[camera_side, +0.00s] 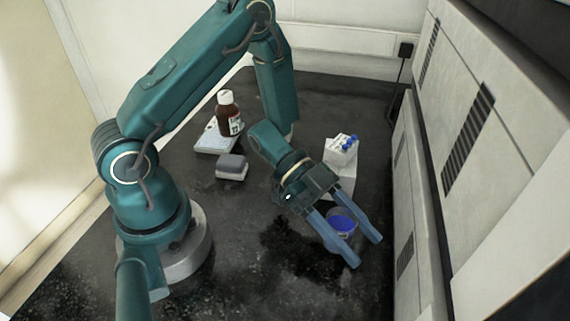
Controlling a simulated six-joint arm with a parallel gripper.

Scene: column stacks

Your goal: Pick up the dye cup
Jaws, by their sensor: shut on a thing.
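The dye cup (343,221) is a small clear cup with blue dye inside, at the right of the dark bench. My gripper (366,252) is shut on it, with one long blue-grey finger along each side. The cup sits between the fingers, back from their tips. The fingers hide part of its sides. I cannot tell whether its base touches the bench.
A white rack (341,155) with blue-capped tubes stands behind the cup. A brown bottle (228,116) stands on a white-topped slab (213,142) at the back. A grey block (231,168) lies left of my gripper. Pale cabinets (408,200) border the bench on the right.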

